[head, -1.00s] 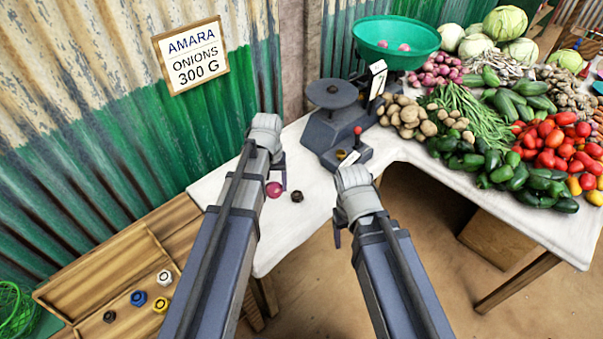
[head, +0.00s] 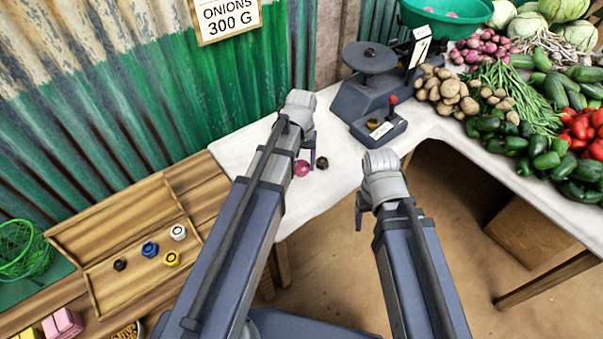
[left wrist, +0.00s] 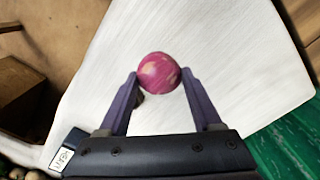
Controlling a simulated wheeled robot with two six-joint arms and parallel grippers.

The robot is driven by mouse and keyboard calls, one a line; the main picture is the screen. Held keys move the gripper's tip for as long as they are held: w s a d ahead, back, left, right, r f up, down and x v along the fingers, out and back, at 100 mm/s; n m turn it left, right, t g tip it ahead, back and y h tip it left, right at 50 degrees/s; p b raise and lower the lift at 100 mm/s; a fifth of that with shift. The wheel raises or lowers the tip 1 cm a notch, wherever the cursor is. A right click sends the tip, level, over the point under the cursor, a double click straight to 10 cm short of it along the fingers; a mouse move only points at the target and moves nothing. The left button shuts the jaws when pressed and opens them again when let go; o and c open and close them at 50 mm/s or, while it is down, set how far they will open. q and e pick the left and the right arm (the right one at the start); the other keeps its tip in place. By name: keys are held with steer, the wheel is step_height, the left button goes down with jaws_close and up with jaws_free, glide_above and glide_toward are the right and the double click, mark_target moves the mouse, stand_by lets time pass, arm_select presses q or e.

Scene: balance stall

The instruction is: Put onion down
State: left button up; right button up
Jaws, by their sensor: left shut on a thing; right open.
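My left gripper (head: 308,163) is shut on a pink-purple onion (head: 302,169) over the white table (head: 318,192). In the left wrist view the onion (left wrist: 158,80) sits between the two fingertips (left wrist: 160,75). I cannot tell whether it touches the tabletop. My right gripper (head: 362,210) is open and empty at the table's front edge. The balance scale (head: 372,103) stands behind, with a flat plate (head: 370,59) and a green bowl (head: 440,18) holding some onions.
A small dark weight (head: 322,163) stands just right of the onion. A wooden tray (head: 100,228) with several weights lies at left. Potatoes (head: 447,92), green peppers (head: 540,150) and other vegetables cover the right side. Bare table lies in front of the gripper.

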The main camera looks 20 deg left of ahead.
mark_target(301, 170)
arm_select(q)
steer(key=shift+f+b, duration=1.9)
steer(key=shift+f, duration=0.05)
steer(key=shift+r, duration=0.15)
steer(key=o, duration=1.4)
step_height(301, 170, up, 12)
steer(key=p, duration=1.2)
steer(key=s+d+m, duration=0.1)
steer(key=s+d, duration=0.2)
steer(key=s, duration=0.2)
steer(key=s+d+m, duration=0.2)
steer(key=s+d, duration=0.2)
steer(key=s+d+m+y, duration=0.1)
steer(key=s+d+m, duration=0.1)
steer(key=s, duration=0.3)
steer(key=shift+s+d+r, duration=0.1)
steer(key=shift+s+d, duration=0.25)
steer(key=shift+d, duration=0.4)
